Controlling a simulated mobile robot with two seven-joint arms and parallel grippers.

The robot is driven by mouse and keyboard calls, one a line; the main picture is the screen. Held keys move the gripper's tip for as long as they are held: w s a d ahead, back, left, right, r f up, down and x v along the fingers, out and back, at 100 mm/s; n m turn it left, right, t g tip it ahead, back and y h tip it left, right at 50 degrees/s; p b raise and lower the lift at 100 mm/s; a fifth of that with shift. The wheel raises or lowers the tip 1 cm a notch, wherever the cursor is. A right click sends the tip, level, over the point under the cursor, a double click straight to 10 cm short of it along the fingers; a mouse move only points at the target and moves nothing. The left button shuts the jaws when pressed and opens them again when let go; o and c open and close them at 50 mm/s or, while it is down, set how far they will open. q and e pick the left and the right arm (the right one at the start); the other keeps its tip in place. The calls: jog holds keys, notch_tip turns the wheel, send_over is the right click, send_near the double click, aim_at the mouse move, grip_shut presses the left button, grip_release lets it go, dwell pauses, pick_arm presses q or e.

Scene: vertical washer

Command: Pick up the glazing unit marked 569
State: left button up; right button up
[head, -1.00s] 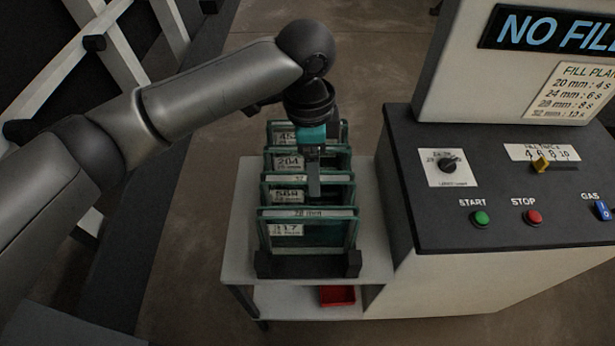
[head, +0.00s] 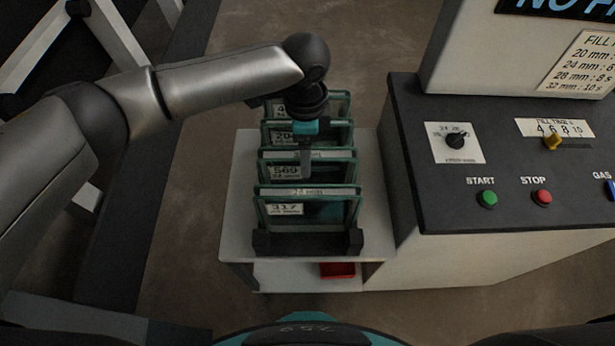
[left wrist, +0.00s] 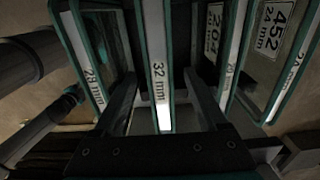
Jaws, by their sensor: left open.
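The glazing unit marked 569 (head: 285,172) stands upright in a rack, second from the front, a dark teal-framed pane with a white label. In the left wrist view its top edge, marked 32 mm (left wrist: 158,82), runs between my fingers. My left gripper (head: 306,168) points down at this unit from above. It is open, with one finger on each side of the edge (left wrist: 163,105), and gaps show beside the edge. Whether the fingertips touch the pane is unclear. My right gripper is not in view.
Unit 317 (head: 285,209) stands in front; units 204 (head: 283,136) and 452 (left wrist: 280,28) stand behind, close together. The rack is on a pale cart (head: 238,215) with a red tray (head: 338,270) below. A control console (head: 480,210) stands close on the right.

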aim_at(308, 179)
pick_arm(q)
jog(key=f, duration=0.4)
jog(key=shift+d+f, duration=0.2)
jog(key=shift+f, duration=0.2)
grip_shut()
dwell(1.0)
jog(key=shift+r, duration=0.15)
